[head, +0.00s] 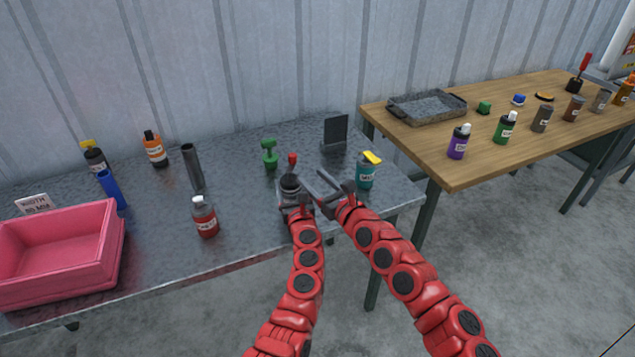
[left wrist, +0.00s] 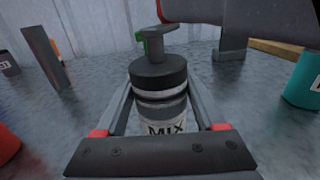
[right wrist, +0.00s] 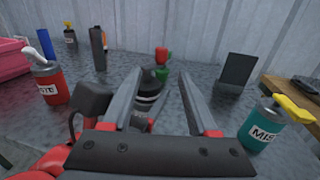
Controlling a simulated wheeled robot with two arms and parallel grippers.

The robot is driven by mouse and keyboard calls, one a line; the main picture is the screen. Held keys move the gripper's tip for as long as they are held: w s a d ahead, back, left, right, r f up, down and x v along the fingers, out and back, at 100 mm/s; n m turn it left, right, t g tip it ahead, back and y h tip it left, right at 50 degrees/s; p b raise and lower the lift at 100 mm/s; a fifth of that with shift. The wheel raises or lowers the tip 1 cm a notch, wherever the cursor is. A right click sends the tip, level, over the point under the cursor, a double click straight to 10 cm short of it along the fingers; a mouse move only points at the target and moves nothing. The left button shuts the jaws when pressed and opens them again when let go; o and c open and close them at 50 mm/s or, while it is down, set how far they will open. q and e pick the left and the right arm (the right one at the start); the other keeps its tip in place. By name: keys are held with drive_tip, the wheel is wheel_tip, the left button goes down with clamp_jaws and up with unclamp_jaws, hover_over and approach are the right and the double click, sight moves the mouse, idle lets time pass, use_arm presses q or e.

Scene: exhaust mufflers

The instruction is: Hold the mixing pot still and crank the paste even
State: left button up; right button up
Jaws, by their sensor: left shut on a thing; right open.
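The mixing pot (head: 290,186) stands on the grey metal table, a dark-lidded can with a MIX label that shows in the left wrist view (left wrist: 160,107). A crank with a red knob (head: 292,159) rises from its lid; the knob also shows in the right wrist view (right wrist: 161,54). My left gripper (head: 293,203) is shut on the pot's body, one finger on each side. My right gripper (head: 318,183) is open just right of the pot, below the knob. In the right wrist view the pot's lid (right wrist: 150,90) shows between its fingers, which hide part of the pot.
A teal bottle with a yellow cap (head: 367,171) stands close to the right of my right gripper. A green dumbbell-shaped thing (head: 270,154) and a dark upright plate (head: 336,132) stand behind. A red bottle (head: 205,217) and a pink bin (head: 62,255) are left.

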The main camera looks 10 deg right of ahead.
drive_tip(key=shift+s+d, duration=0.25)
drive_tip(key=shift+s, duration=0.3)
drive_tip(key=g+h, duration=0.3)
approach(293, 156)
drive_tip(key=shift+m, duration=0.5)
drive_tip(key=x, duration=1)
drive_tip(key=shift+d, duration=0.15)
drive_tip(key=shift+w+a+f, duration=0.1)
drive_tip(key=shift+w+a, duration=0.1)
drive_tip(key=shift+w, duration=0.15)
clamp_jaws()
drive_tip(key=shift+g, duration=0.3)
